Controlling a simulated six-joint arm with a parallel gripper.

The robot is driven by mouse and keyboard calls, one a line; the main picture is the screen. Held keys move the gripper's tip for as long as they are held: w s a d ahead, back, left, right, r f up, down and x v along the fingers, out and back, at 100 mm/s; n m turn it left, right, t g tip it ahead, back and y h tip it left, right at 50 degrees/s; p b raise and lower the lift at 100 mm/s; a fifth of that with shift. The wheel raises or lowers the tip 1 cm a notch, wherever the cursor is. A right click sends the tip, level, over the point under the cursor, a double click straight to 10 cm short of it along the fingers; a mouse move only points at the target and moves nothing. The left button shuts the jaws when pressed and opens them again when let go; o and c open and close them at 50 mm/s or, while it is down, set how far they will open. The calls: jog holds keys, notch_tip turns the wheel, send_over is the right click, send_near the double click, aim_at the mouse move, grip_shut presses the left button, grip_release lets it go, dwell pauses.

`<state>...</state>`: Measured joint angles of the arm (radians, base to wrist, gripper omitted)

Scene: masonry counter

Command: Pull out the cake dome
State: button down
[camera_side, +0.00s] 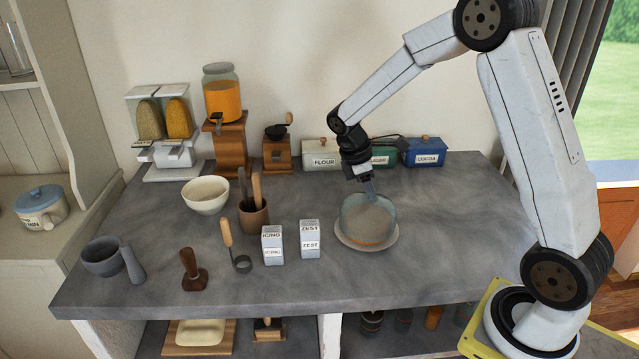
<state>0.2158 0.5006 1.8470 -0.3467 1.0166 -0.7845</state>
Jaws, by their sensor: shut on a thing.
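The cake dome (366,224) is a clear, slightly bluish glass cover on the right half of the grey counter. It sits over a pale round plate (393,240), whose rim shows around its lower edge. I cannot tell whether the dome touches the plate or is slightly raised. My gripper (369,192) points down at the top of the dome from behind and is shut on it. The fingertips are small here, and the exact grip point is hard to see.
Behind my gripper stand canisters labelled FLOUR (321,160) and COCOA (426,157). ZEST (310,240) and ICING (272,246) boxes stand left of the dome. A utensil crock (254,216) and white bowl (206,193) are farther left. The counter (450,240) is clear right of the plate.

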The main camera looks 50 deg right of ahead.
jog(key=shift+r, duration=0.15)
jog(key=shift+r, duration=1.3)
